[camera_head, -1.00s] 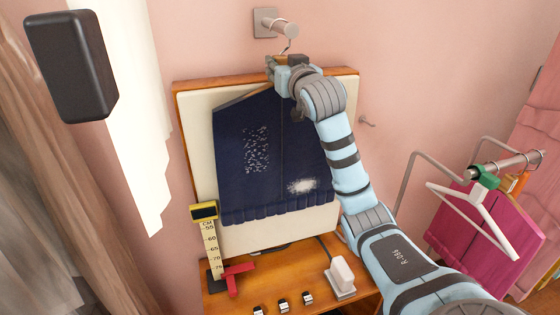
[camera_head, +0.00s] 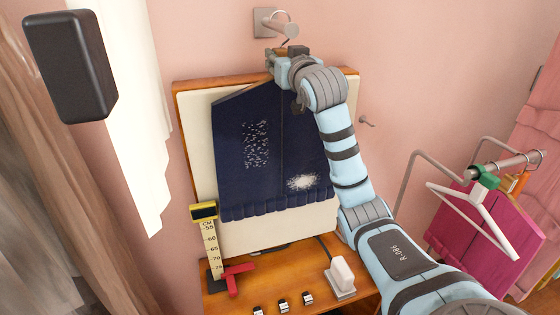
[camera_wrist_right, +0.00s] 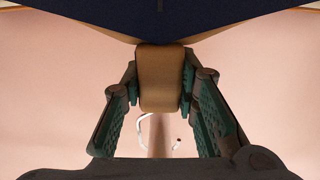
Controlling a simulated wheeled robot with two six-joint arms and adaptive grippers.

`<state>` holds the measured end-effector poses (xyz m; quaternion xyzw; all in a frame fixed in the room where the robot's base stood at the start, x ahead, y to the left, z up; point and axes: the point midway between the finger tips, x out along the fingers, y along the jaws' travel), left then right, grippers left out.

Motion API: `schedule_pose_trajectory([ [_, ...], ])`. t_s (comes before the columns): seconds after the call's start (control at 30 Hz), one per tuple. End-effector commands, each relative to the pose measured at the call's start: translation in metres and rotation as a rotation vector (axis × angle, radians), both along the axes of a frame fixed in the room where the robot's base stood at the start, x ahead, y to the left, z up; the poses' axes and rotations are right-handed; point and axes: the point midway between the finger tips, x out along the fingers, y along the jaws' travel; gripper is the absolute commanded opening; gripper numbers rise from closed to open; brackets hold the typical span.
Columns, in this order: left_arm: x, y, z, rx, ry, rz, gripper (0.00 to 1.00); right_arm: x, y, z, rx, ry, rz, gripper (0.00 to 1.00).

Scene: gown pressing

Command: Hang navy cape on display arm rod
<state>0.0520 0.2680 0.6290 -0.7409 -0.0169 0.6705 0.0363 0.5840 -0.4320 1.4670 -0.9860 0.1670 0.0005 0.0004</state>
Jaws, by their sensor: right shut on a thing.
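The navy cape (camera_head: 235,165) hangs from a wooden hanger in front of a cream padded board. It bears a pale white patch and a field of white specks. My right gripper (camera_head: 283,64) is at the cape's top, shut on the hanger's wooden neck (camera_wrist_right: 160,80). The hanger's metal hook (camera_wrist_right: 145,130) shows beyond the fingers. The display arm rod (camera_head: 283,28) sticks out from a square wall plate. The hook's curve shows at the rod, its top just above it. I cannot tell whether the hook rests on the rod. My left gripper is not in view.
The wood-framed board (camera_head: 200,150) stands behind the cape above a wooden table (camera_head: 240,296). At right, a rail (camera_head: 510,163) carries a white hanger and a magenta garment.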

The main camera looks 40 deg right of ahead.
Motion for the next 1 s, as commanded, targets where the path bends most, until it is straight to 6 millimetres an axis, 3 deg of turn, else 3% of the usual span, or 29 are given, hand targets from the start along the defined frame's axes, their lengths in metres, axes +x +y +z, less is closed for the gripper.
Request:
schedule_pose_trajectory([
  [0.27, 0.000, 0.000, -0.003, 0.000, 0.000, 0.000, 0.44, -0.009, 0.003, 0.000, -0.002, -0.003, 0.000, 0.00],
  [1.0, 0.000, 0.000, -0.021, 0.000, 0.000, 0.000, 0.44, -0.082, 0.028, 0.000, -0.003, -0.004, 0.000, 0.00],
])
